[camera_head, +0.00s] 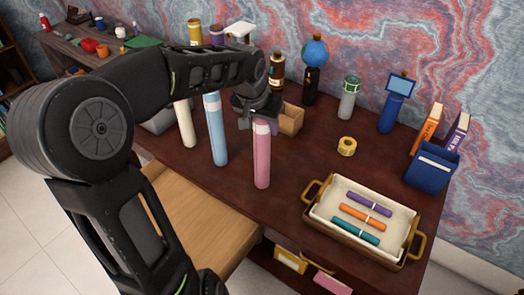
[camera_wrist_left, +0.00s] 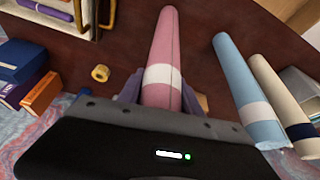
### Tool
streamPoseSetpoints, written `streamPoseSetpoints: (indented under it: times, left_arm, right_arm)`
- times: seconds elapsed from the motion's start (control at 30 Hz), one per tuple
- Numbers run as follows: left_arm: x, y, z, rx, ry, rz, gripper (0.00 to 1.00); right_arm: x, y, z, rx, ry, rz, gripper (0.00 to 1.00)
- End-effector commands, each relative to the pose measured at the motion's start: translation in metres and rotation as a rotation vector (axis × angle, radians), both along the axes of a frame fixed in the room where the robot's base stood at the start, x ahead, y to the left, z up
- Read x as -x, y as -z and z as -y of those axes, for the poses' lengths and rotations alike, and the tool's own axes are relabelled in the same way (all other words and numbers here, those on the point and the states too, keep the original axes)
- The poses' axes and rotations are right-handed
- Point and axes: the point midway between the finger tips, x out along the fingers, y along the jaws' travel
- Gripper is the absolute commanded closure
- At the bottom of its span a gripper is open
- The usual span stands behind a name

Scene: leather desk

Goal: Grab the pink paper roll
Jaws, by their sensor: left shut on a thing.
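The pink paper roll (camera_head: 262,160) stands upright on the dark desk in the head view, with a pale band near its top. My left gripper (camera_head: 258,112) is at its upper end and is shut on it. In the left wrist view the pink roll (camera_wrist_left: 166,50) runs between the two fingers (camera_wrist_left: 160,90), close to its white band. A light blue roll (camera_head: 216,135) and a cream roll (camera_head: 185,124) stand to its left in the head view. My right gripper is not in view.
A tray (camera_head: 316,220) with purple, orange and teal rolls lies at the right front. A yellow tape roll (camera_head: 347,146) lies behind it. A wooden box (camera_head: 291,120), bottles and a blue bin (camera_head: 431,168) stand further back. A wooden chair (camera_head: 195,205) is at the front edge.

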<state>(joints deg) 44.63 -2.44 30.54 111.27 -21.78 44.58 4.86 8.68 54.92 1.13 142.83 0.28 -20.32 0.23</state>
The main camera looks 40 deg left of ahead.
Motion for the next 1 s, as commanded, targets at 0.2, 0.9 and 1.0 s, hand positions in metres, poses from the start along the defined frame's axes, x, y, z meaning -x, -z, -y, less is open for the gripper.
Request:
streamPoseSetpoints:
  times: [0.2, 0.9, 1.0]
  left_arm:
    - [0.0, 0.0, 0.0002, 0.001, 0.0, 0.0, 0.92]
    - [-0.0004, -0.0012, 0.0002, 0.0, 0.0, 0.001, 1.0]
    - [-0.0008, -0.0066, -0.0002, -0.001, 0.0, 0.003, 1.0]
  right_arm:
    - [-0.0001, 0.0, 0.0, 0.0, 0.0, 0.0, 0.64]
    - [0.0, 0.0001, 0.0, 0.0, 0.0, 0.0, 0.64]
    - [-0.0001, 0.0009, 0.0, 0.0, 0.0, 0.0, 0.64]
